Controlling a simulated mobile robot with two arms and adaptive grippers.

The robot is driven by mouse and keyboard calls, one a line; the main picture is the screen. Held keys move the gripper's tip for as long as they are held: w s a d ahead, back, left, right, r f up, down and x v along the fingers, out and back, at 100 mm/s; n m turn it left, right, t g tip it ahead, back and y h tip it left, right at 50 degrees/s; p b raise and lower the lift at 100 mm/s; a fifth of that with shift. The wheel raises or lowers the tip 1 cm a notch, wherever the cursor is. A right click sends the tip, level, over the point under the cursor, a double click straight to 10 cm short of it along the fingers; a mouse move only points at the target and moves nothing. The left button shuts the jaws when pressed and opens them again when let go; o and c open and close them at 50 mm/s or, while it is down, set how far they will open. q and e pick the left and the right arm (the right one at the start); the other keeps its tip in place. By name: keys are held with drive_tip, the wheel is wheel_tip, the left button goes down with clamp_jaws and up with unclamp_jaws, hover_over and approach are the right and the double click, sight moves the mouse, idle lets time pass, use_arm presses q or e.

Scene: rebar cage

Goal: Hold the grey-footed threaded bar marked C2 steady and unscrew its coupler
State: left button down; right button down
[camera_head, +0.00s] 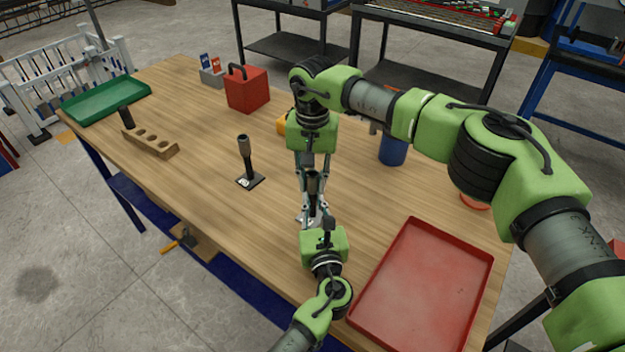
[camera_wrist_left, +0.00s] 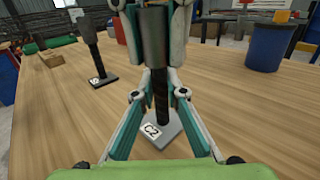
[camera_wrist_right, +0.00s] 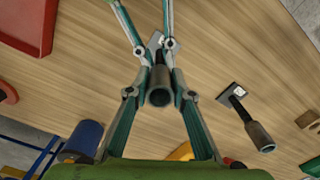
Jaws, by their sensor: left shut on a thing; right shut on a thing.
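The threaded bar marked C2 (camera_wrist_left: 161,95) stands upright on its grey foot (camera_wrist_left: 172,136) on the wooden table. A dark grey coupler (camera_wrist_left: 153,40) sits on its top; its open end (camera_wrist_right: 159,96) faces the right wrist camera. My left gripper (camera_head: 311,203) comes from the front, with its fingers shut on the bar below the coupler. My right gripper (camera_head: 312,177) points down from above, with its fingers shut on the coupler. The fingers hide much of the bar in the head view, and the exact contact is partly hidden.
Another bar with a coupler (camera_head: 245,150) stands on a black foot to the left. A holed wooden block (camera_head: 155,144), green tray (camera_head: 90,104) and red box (camera_head: 240,92) lie farther left and back. A red tray (camera_head: 425,285) and blue cup (camera_head: 393,150) are at right.

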drive_tip(key=n, duration=0.5)
drive_tip(key=shift+w+r, duration=0.1)
drive_tip(key=shift+w, duration=0.05)
drive_tip(key=n, duration=0.4)
drive_tip(key=shift+n, duration=0.3)
drive_tip(key=c, duration=1.8)
unclamp_jaws()
drive_tip(key=shift+o, duration=0.2)
